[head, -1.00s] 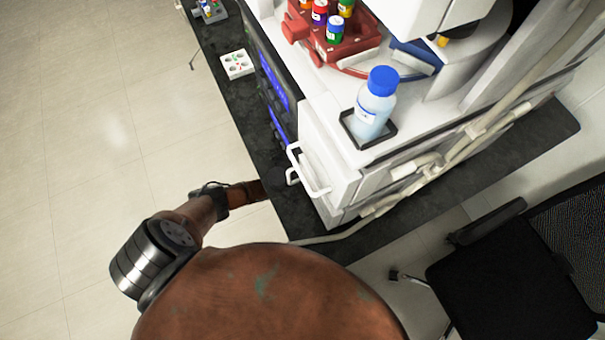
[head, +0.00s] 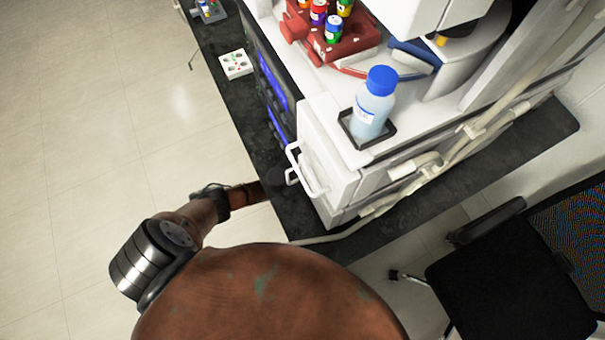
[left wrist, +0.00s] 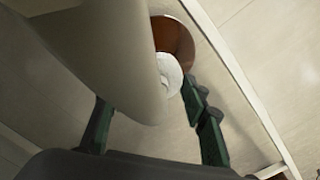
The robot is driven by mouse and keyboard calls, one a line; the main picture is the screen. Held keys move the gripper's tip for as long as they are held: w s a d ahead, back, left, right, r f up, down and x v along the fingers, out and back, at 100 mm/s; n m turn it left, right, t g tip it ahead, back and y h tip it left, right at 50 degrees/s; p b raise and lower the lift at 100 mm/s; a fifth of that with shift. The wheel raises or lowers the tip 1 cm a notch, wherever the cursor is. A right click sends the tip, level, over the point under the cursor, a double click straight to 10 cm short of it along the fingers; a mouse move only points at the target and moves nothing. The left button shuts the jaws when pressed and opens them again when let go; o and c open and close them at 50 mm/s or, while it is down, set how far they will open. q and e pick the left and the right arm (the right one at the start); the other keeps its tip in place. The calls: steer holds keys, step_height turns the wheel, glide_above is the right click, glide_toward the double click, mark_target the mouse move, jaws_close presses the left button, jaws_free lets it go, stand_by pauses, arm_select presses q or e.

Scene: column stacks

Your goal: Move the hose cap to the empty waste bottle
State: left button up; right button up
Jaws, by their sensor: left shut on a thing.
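In the left wrist view, my left gripper (left wrist: 150,118) has dark green fingers. Its right fingertip is against the edge of a round white cap (left wrist: 168,76), which I take to be the hose cap. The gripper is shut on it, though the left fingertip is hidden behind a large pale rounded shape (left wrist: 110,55). A reddish-brown round bottle (left wrist: 174,38) shows right beside the cap and partly behind it. I cannot tell whether the cap sits on that bottle or is apart from it.
A blue-capped clear bottle (head: 373,102) stands in a black tray on the white instrument stack (head: 330,165). A red rack (head: 345,45) holds several small vials. The dark bench (head: 296,220) has little free edge. A black chair (head: 510,280) stands at right; open floor lies left.

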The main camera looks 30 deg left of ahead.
arm_select(q)
steer(key=shift+f, duration=0.4)
stand_by(0.6)
steer(key=o, duration=1.2)
step_height(320, 180, up, 12)
stand_by(0.9)
